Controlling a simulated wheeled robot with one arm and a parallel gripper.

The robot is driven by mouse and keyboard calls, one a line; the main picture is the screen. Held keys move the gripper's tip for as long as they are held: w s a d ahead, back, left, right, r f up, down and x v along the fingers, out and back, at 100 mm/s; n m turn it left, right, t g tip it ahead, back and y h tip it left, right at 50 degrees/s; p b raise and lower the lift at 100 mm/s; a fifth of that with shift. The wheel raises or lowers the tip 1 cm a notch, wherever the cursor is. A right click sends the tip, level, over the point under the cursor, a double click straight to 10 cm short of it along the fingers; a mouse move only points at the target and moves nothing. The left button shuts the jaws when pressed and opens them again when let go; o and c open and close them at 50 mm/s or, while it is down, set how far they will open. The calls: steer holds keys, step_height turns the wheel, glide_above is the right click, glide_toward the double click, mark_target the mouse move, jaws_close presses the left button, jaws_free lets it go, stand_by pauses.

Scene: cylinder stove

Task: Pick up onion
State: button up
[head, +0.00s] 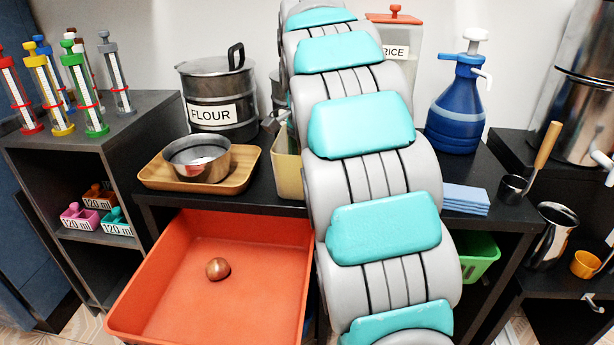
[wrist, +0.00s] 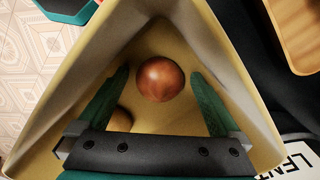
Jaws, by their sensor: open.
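In the wrist view a round, shiny reddish-brown onion (wrist: 160,79) lies inside a yellow bin (wrist: 60,110). My gripper (wrist: 158,76) points into the bin. Its two green fingers are spread, one on each side of the onion, with gaps showing. A second tan round thing (wrist: 121,120) is partly hidden by the left finger and the gripper's crossbar. In the head view a reddish-brown, onion-like piece (head: 218,268) lies in an orange tray (head: 150,310). My arm hides the gripper and most of the yellow bin there.
The yellow bin's slanted walls surround the fingers closely. A wooden tray (head: 246,168) with a metal bowl (head: 197,160) stands beside the bin, with a flour pot (head: 217,95) behind. A blue pump bottle (head: 458,100) and blue cloths (head: 465,198) are right of my arm.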

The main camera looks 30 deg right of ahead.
steer(key=shift+c, duration=0.4)
steer(key=c, duration=1.3)
steer(key=shift+r, duration=0.1)
